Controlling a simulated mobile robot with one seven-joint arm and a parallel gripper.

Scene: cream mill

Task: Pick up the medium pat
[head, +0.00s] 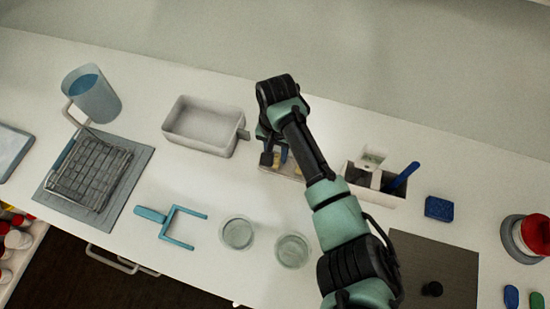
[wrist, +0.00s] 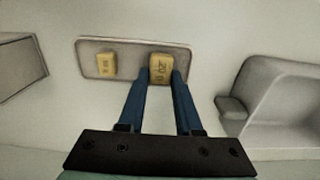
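In the wrist view a yellow pat (wrist: 161,70) with dark lettering sits between the tips of my gripper (wrist: 161,78). One blue finger lies along each side of it, with no clear gap; I cannot tell whether they press on it. A smaller-looking yellow pat (wrist: 107,64) lies to its left on the same pale tray (wrist: 130,46). I cannot tell whether the pat between my fingers rests on the tray or is just above it. In the head view my gripper (head: 272,160) is over the tray, and a yellow pat (head: 298,169) shows beside it.
A white basin (head: 205,125) stands left of the tray, and a box with a blue-handled tool (head: 401,178) stands right. Two glass dishes (head: 237,234) (head: 292,250) and a blue fork-shaped tool (head: 172,226) lie in front. A wire rack (head: 92,175) and jug (head: 95,98) are far left.

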